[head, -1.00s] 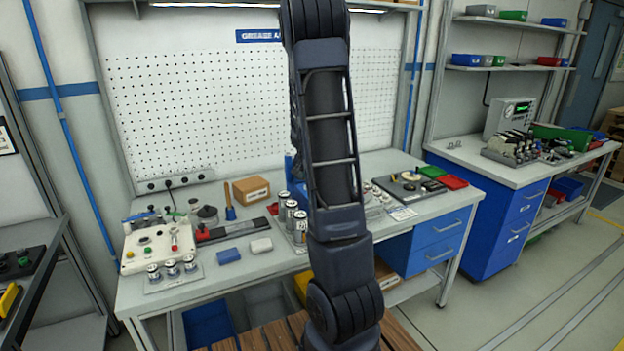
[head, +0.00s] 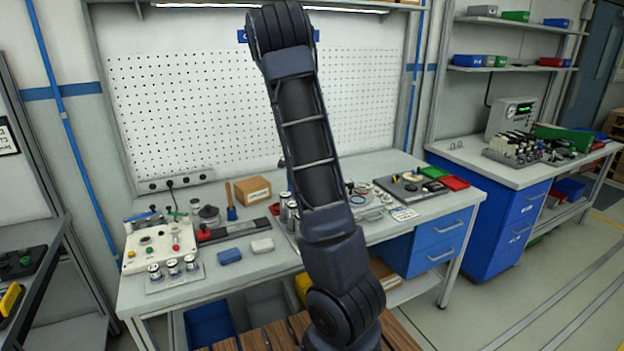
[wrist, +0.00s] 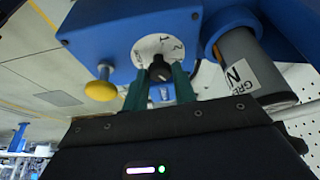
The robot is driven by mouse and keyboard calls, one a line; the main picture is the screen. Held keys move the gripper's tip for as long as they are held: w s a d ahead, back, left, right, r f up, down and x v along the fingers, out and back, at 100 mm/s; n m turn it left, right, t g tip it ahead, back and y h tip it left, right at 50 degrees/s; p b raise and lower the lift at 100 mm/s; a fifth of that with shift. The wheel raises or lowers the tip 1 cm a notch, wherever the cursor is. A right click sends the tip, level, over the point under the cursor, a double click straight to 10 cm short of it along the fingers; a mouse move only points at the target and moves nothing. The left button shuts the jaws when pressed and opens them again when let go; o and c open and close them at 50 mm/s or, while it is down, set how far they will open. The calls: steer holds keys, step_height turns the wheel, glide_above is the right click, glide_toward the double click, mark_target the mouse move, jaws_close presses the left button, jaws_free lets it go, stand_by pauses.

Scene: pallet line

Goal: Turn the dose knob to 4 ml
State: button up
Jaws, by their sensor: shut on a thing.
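In the wrist view a blue dispenser body (wrist: 120,30) carries a white round dial (wrist: 150,45) with printed figures. The black dose knob (wrist: 160,70) sits at the middle of the dial. My gripper (wrist: 160,80) has its two green fingers on either side of the knob and is shut on it. A few figures show on the dial's upper right, but I cannot tell which mark the knob points to. In the head view my own arm hides the gripper, the knob and the dispenser.
A yellow knob (wrist: 100,90) on a stem stands left of the dial. A grey grease cartridge (wrist: 250,65) stands close on the right. On the bench are a cream control box (head: 160,245), a cardboard box (head: 252,190) and several small cans (head: 173,268).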

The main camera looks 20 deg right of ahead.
stand_by(0.4)
steer(key=o, duration=1)
steer(key=v, duration=1)
steer(key=shift+r, duration=0.35)
steer(key=shift+w+a, duration=0.1)
steer(key=s+a+r+n+t+y, duration=0.1)
steer(key=s+a+n, duration=0.4)
steer(key=s, duration=0.6)
steer(key=s+a+r+n+t+y, duration=0.1)
steer(key=s+a+r+n, duration=0.3)
steer(key=s, duration=0.7)
steer(key=s+a+r+n+t+y, duration=0.2)
steer(key=s+a+n, duration=0.4)
steer(key=s, duration=0.5)
steer(key=shift+r+n+y, duration=0.3)
steer(key=shift+r+n, duration=0.25)
steer(key=shift+n, duration=0.55)
